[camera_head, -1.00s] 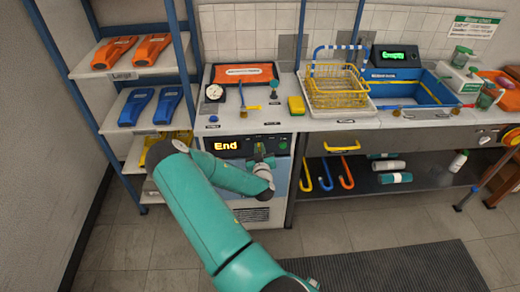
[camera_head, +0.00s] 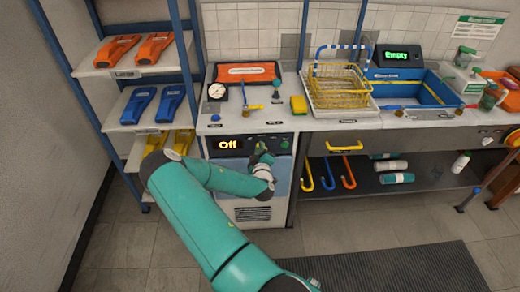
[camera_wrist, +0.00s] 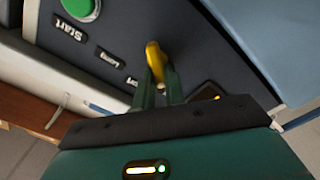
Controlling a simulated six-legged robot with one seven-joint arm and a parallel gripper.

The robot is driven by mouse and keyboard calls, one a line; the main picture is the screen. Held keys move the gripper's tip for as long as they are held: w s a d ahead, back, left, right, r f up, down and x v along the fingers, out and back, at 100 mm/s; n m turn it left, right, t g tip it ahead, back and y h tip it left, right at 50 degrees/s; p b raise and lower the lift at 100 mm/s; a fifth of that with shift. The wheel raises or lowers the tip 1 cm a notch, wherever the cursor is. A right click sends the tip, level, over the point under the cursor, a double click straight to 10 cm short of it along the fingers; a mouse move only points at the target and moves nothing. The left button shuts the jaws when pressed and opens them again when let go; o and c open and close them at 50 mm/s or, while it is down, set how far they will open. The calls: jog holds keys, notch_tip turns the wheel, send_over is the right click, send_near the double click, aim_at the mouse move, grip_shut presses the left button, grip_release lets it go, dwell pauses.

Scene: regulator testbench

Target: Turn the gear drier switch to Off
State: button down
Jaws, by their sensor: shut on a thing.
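The gear drier (camera_head: 252,214) stands under the counter, with a dark control panel on top and a grille low on its front. Its display (camera_head: 227,144) reads "Off" in orange. In the wrist view the yellow switch (camera_wrist: 154,52) sits on the dark panel. My gripper (camera_wrist: 158,82) is shut on the switch, with its fingers on the lower part of the handle. In the head view my gripper (camera_head: 262,156) is at the right part of the panel, and my arm hides some of the drier front. A green button (camera_wrist: 80,8) marked "Start" is near the switch.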

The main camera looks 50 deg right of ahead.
dwell(0.4)
jog(key=c, duration=1.5)
grip_release()
jog(key=shift+o, duration=0.2)
jog(key=v, duration=1.3)
jog(key=shift+s+a, duration=0.3)
